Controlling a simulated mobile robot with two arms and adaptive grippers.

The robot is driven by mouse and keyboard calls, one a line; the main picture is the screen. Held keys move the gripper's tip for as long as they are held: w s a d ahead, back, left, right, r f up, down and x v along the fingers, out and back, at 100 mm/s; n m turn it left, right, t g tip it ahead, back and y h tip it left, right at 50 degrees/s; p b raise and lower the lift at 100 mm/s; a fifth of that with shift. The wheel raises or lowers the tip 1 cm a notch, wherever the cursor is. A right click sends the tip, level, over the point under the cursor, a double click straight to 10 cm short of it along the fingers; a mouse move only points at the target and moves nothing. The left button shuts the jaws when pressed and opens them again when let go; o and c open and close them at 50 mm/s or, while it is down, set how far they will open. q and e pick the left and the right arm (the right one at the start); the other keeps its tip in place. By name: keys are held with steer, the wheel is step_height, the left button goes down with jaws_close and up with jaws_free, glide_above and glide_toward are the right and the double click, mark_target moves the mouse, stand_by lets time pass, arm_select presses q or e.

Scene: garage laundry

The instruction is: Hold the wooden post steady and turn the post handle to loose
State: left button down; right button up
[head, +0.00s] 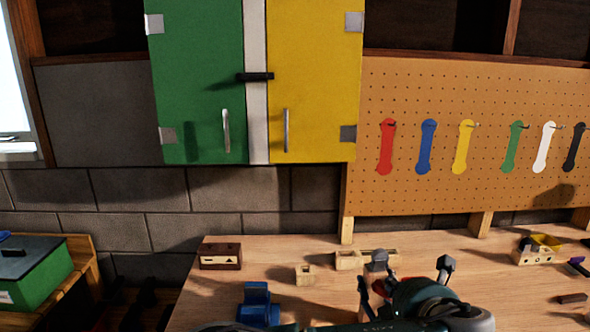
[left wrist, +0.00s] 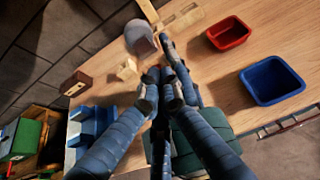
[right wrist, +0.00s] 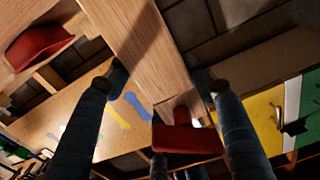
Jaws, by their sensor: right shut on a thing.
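In the right wrist view, the wooden post (right wrist: 155,45) runs as a long pale plank between the two fingers of my right gripper (right wrist: 160,78), which is shut on it. A red part, apparently the post handle (right wrist: 187,140), sits at the post's lower end. In the left wrist view, my left gripper (left wrist: 161,98) has its fingertips close together; whether anything is between them is unclear. In the head view, gripper fingers and arm parts crowd the bottom edge, and the post is hidden there.
A red bin (left wrist: 230,33) and a blue bin (left wrist: 270,80) stand on the workbench (head: 225,290). A blue fixture (head: 257,305) and small wooden blocks (head: 220,255) are on its left. Green (head: 200,80) and yellow (head: 315,80) cabinet doors hang above, beside a pegboard (head: 480,90).

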arm_select(q)
steer(key=shift+a+r, duration=0.1)
steer(key=shift+a, duration=0.3)
steer(key=shift+a, duration=0.5)
steer(key=shift+a, duration=0.25)
stand_by(0.4)
